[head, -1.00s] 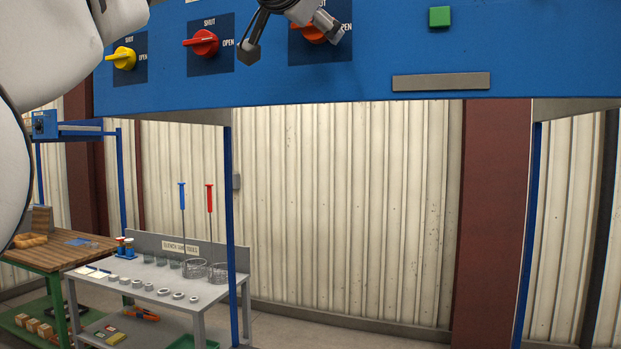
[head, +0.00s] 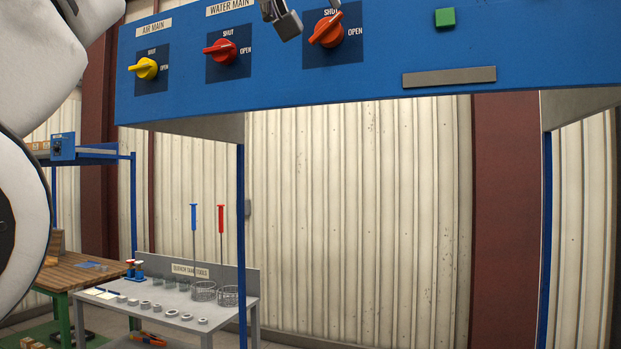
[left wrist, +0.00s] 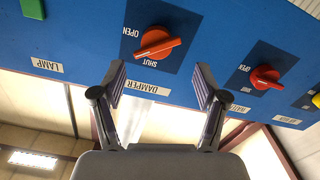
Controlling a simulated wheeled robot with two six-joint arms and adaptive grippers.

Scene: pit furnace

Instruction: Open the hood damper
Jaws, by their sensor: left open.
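The orange damper knob (head: 326,30) is on the blue panel (head: 390,65), with SHUT above it and OPEN to its right. Its handle slants from lower left to upper right in the head view. The upside-down left wrist view shows the same knob (left wrist: 158,42) above the DAMPER label, its handle nearly level. My left gripper (left wrist: 160,86) is open and empty, its fingers spread apart and clear of the knob. In the head view my left gripper (head: 308,12) is at the top edge, partly cut off. My right gripper is out of view.
A red water knob (head: 220,52), a yellow air knob (head: 146,68) and a green square button (head: 445,17) share the panel. A grey strip (head: 449,77) is below the button. Below, a grey tool table (head: 230,287) stands beside a wooden bench (head: 85,277).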

